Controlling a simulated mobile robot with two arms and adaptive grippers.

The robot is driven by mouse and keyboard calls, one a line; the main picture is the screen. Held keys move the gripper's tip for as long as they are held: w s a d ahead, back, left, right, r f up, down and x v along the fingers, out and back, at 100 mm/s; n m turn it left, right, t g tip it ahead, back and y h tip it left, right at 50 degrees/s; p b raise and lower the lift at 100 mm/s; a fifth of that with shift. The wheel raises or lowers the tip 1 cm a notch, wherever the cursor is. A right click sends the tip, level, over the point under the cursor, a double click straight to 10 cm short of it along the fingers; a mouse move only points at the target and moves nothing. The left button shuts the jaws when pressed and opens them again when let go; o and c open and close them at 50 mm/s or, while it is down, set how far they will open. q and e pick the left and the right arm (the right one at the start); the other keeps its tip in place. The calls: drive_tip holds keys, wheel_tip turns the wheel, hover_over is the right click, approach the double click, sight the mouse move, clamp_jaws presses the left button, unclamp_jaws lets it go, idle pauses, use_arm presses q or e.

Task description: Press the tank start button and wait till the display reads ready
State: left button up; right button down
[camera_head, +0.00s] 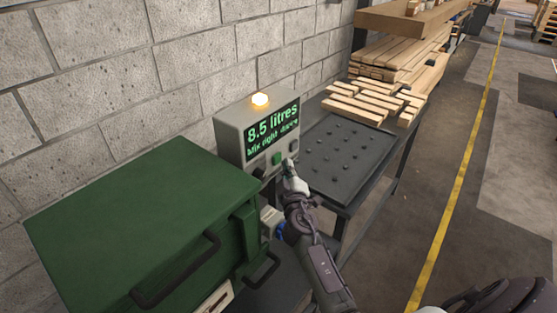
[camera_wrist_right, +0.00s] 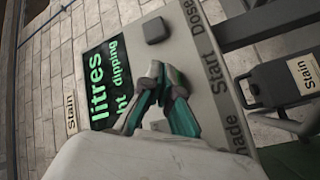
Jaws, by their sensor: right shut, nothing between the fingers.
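The grey control box (camera_head: 226,133) stands against the wall with a lit amber lamp (camera_head: 260,100) on top. Its display (camera_head: 272,129) reads "8.5 litres" in green, with a smaller second line that seems to say "Mix right dipping". Below it is a green button (camera_head: 277,158) between darker ones. My right gripper (camera_head: 289,168) is shut and empty, close in front of the buttons. In the right wrist view its fingertips (camera_wrist_right: 165,78) overlap the button area beside the label "Start" (camera_wrist_right: 213,72); contact cannot be told. My left gripper is out of view.
A green lidded cabinet (camera_head: 140,215) with dark handles stands left of the box. A dark studded tray table (camera_head: 350,150) is at its right, with stacked wooden boards (camera_head: 385,90) behind. The wrist view shows a "Dose" button (camera_wrist_right: 155,30). Floor is free at the right.

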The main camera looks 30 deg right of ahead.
drive_tip(key=s, duration=0.1)
drive_tip(key=s+d, duration=0.1)
drive_tip(key=s, duration=0.1)
drive_tip(key=s+d, duration=0.1)
drive_tip(key=shift+s+p, duration=0.35)
idle(0.7)
